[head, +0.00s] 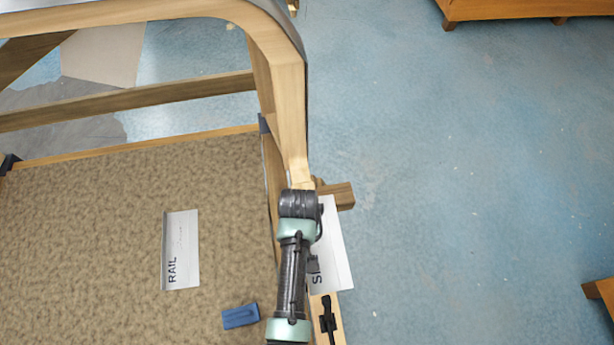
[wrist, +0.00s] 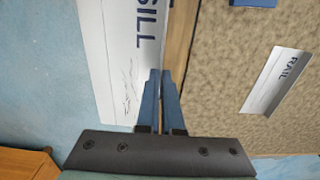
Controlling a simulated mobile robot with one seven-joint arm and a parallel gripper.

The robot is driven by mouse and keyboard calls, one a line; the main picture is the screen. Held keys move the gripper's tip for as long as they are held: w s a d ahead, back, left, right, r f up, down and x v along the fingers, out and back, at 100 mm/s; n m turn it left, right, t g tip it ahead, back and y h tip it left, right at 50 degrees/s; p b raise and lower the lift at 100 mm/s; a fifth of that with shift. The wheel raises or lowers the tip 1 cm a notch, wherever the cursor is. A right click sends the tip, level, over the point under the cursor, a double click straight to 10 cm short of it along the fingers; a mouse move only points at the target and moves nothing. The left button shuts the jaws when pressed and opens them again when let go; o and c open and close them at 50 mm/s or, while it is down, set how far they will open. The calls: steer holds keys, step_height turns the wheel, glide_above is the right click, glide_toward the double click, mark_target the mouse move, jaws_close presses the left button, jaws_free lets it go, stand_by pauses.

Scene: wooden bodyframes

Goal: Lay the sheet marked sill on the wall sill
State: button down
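The white sheet marked SILL (wrist: 112,55) is at upper left in the wrist view, with its right edge running to my fingers. In the head view the sheet (head: 337,250) lies along the right side of the wooden frame, partly hidden behind my arm. It overlaps the wooden sill (head: 318,302) and reaches out over the blue floor; whether it touches the wood is unclear. My gripper (wrist: 160,78) has its two blue fingers close together at the sheet's edge, apparently pinching it. The fingers are hidden in the head view.
A sheet marked RAIL (head: 181,250) and a blue block (head: 240,316) lie on the brown textured panel (head: 90,240). A black clamp-like piece (head: 327,315) sits on the sill near the front. A curved wooden post (head: 290,110) rises beyond my gripper.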

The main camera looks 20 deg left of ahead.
steer(key=shift+a+f+b, duration=0.1)
steer(key=shift+f+b, duration=2.15)
steer(key=shift+b, duration=0.2)
steer(key=shift+f+b, duration=0.55)
steer(key=shift+f, duration=0.35)
steer(key=shift+f+p, duration=0.2)
steer(key=shift+p, duration=0.3)
steer(key=shift+c, duration=2.2)
jaws_free()
steer(key=shift+s, duration=0.1)
step_height(320, 180, up, 7)
steer(key=p, duration=0.7)
